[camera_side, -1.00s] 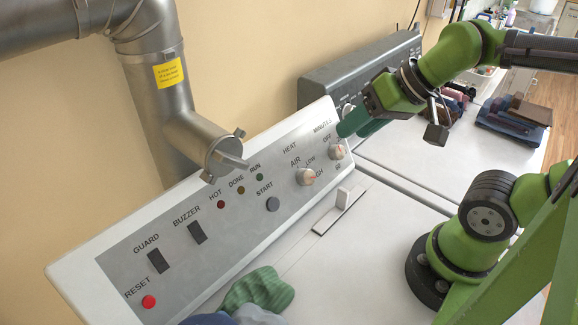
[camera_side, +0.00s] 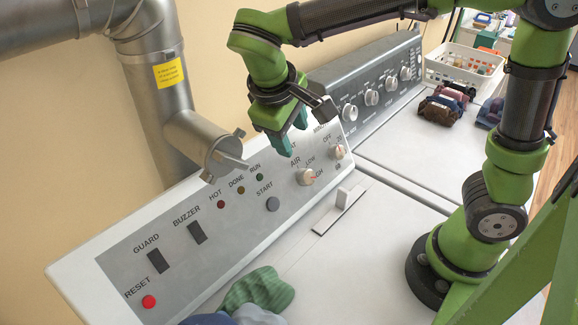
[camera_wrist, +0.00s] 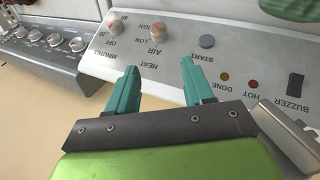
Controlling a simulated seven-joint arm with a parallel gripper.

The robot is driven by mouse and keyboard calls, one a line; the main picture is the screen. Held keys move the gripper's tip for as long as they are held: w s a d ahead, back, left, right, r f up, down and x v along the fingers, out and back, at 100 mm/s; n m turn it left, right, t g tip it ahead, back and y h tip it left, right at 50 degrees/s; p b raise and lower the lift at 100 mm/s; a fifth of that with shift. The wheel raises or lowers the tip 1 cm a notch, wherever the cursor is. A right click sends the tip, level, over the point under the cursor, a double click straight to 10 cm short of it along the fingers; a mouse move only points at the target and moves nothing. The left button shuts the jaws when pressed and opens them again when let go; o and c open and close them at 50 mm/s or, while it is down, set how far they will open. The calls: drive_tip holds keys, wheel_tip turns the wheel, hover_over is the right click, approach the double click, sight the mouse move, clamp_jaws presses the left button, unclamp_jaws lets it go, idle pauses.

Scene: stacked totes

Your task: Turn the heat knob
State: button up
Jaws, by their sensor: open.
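The heat knob (camera_side: 305,176) is a round pale knob on the sloped control panel, with AIR, LOW and HIGH printed around it. It also shows in the wrist view (camera_wrist: 159,26), beyond the gap between the fingertips. My gripper (camera_side: 289,143) is in front of the panel by the HEAT label, above and left of the heat knob, apart from it. In the wrist view its two teal fingers (camera_wrist: 160,74) are spread with nothing between them. The gripper partly covers the HEAT label in the side view.
The similar minutes knob (camera_side: 337,151) is close to the right. The start button (camera_side: 272,204) is on the left. A metal duct (camera_side: 205,145) stands left of my gripper. A dark second panel (camera_side: 375,85) with several knobs is behind. Green cloth (camera_side: 258,289) lies in front.

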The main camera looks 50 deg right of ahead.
sight(309, 177)
drive_tip(key=x, duration=1.7)
drive_tip(key=shift+s+d+r, duration=0.1)
drive_tip(key=shift+s+d, duration=0.05)
drive_tip(key=shift+d, duration=0.05)
drive_tip(key=c, duration=0.8)
